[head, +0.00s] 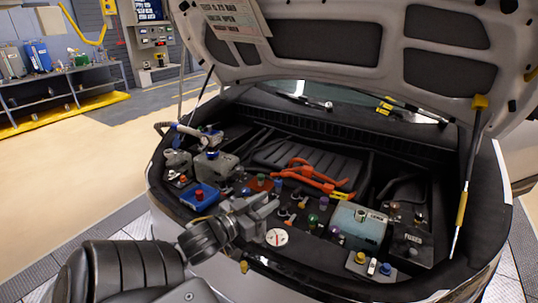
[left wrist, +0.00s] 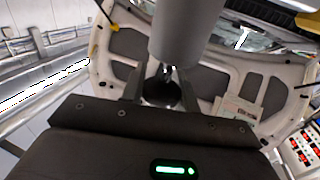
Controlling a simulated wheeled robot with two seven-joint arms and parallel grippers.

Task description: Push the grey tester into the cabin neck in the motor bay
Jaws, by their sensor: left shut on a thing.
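My left gripper (head: 268,207) reaches in from the left over the front of the motor bay. In the left wrist view it is shut on the grey tester (left wrist: 185,35), a thick grey cylinder at the top, with a dark piece between the fingers. In the head view a round white dial with a red needle (head: 277,237) sits just below the gripper; I cannot tell whether it belongs to the tester. I cannot tell which neck is the cabin neck, or whether the tester touches one. My right gripper is not in view.
Orange cables (head: 315,178) lie behind the gripper. A blue tray (head: 201,197) is left of it and a pale blue-grey tank (head: 358,226) right. Several coloured caps crowd the bay. The raised hood (head: 320,40) hangs above, with a yellow-and-black strut (head: 462,205) at right.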

